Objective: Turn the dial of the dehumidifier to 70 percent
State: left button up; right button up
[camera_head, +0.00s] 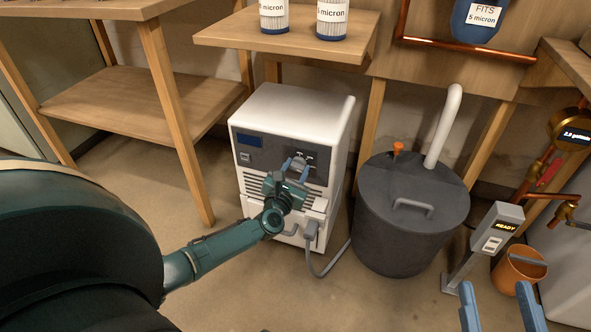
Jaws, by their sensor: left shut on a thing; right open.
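The white dehumidifier (312,110) stands on the floor in the middle of the head view, with a dark front panel, a blue display and a vent grille. Its dial (297,162) is at the right of the panel and is mostly hidden by my gripper. My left gripper (293,166) is at the panel, with its blue fingers shut on the dial. The dial's setting cannot be read here. My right gripper (502,310) is at the bottom right edge, open and empty, well apart from the dehumidifier.
A dark lidded tank (408,245) with a white pipe stands right of the dehumidifier. A grey cord (327,271) runs between them. A post reading READY (492,240) and an orange bucket (518,265) are further right. A wooden shelf (285,32) overhangs behind. The front floor is clear.

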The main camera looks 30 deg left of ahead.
pick_arm(q)
jog(key=m+p, duration=0.1)
jog(key=m, duration=0.7)
jog(key=shift+p, duration=0.4)
jog(key=shift+m, duration=0.5)
pick_arm(e)
jog(key=shift+d, duration=0.2)
pick_arm(q)
jog(key=o, duration=1)
jog(key=shift+s, duration=0.1)
pick_arm(e)
jog(key=shift+r, duration=0.15)
